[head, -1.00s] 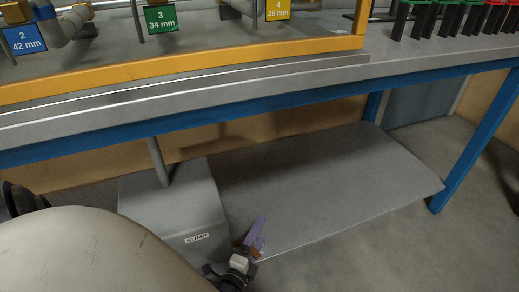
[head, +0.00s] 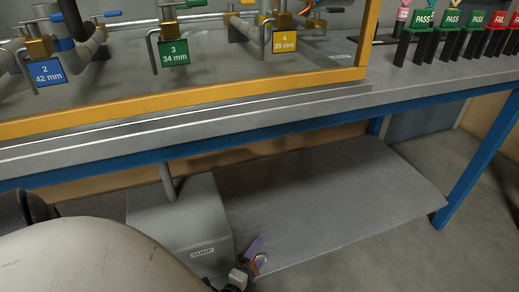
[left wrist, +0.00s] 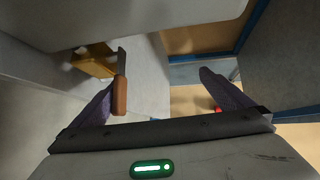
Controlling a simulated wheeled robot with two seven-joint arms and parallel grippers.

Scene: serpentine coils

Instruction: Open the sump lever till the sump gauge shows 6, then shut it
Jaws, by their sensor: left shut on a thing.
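The grey sump box (head: 180,225), labelled SUMP, stands under the bench with a pipe rising from its top. My left gripper (head: 257,246), with purple fingers, is low at the box's right front corner. Its fingers also show in the left wrist view (left wrist: 165,95). It is shut on the sump lever, whose orange-brown grip (left wrist: 120,95) lies against the left finger. A yellow valve part (left wrist: 95,60) is beyond it. A small pale round shape (head: 262,258) by the fingers may be the sump gauge; no reading is legible. My right gripper is out of view.
A grey lower shelf (head: 330,205) extends right of the box. Above, the bench (head: 200,130) carries a yellow frame (head: 180,110) with valves and numbered tags. A blue bench leg (head: 475,175) stands at right. Open floor lies in front.

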